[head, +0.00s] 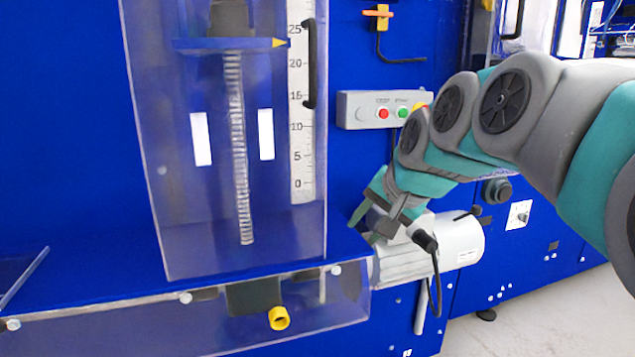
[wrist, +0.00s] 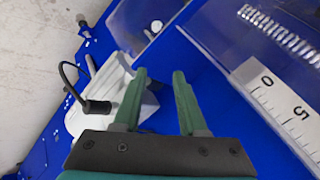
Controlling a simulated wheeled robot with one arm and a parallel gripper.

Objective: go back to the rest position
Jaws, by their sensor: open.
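My gripper (head: 360,228) hangs at the right of the clear guard door (head: 285,225), in front of the blue machine. In the wrist view my gripper (wrist: 160,75) shows two green fingers spread apart with nothing between them. The guard door is shut in front of the spring column and the scale (head: 302,130). The yellow pointer (head: 279,43) is near the upper part of the scale, between 20 and 25. I cannot tell in the head view whether the fingers touch the machine.
A control box (head: 385,110) with red and green buttons is above my gripper. A white motor (head: 460,240) sits just behind and below it. A yellow knob (head: 279,318) is under the blue ledge. Bare floor (head: 560,315) shows at the lower right.

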